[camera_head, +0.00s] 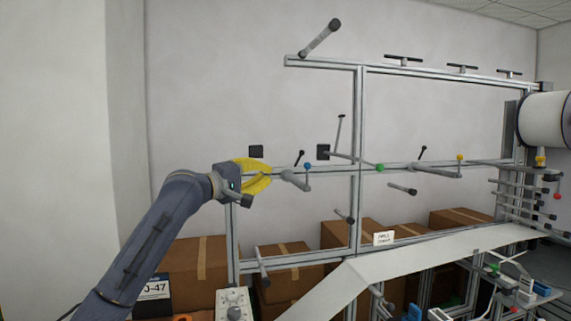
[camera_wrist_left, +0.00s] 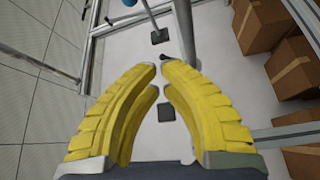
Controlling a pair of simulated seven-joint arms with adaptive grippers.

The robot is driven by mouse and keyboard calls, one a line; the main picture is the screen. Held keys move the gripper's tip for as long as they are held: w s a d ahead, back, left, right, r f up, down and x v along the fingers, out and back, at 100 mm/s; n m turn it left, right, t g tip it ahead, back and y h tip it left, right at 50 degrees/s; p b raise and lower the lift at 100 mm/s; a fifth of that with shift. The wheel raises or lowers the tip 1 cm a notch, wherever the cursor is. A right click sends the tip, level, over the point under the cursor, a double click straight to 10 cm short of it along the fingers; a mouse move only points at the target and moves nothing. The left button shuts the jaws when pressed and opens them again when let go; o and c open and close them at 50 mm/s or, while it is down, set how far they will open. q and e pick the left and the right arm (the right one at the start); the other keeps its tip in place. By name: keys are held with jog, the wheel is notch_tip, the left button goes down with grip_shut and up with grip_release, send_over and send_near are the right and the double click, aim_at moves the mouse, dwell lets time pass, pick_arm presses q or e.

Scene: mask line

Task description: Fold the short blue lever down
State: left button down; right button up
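The short blue lever shows as a blue knob (camera_head: 307,166) on a short stem at the end of a grey tube on the middle rail. A blue piece at the top edge of the left wrist view (camera_wrist_left: 129,2) looks like the same knob, mostly cut off. My left gripper (camera_head: 269,177) is just left of the grey tube and apart from the knob. Its yellow fingers also show in the left wrist view (camera_wrist_left: 159,68), with their tips nearly together and nothing between them. My right gripper is not in view.
A small black-tipped lever (camera_head: 300,156) stands beside the blue one. Cardboard boxes (camera_head: 197,270) stand behind the frame (camera_head: 357,120). A white sloping belt (camera_head: 430,255) lies below.

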aim_at(307, 176)
pick_arm(q)
jog(key=shift+s+r, duration=0.25)
jog(key=shift+r, duration=0.35)
jog(key=shift+s+r, duration=0.25)
jog(key=shift+r, duration=0.35)
jog(key=shift+w+d, duration=0.1)
jog(key=shift+d, duration=0.05)
jog(key=w+d, duration=0.3)
jog(key=d, duration=0.5)
jog(key=shift+d, duration=0.35)
jog(key=shift+r, duration=0.1)
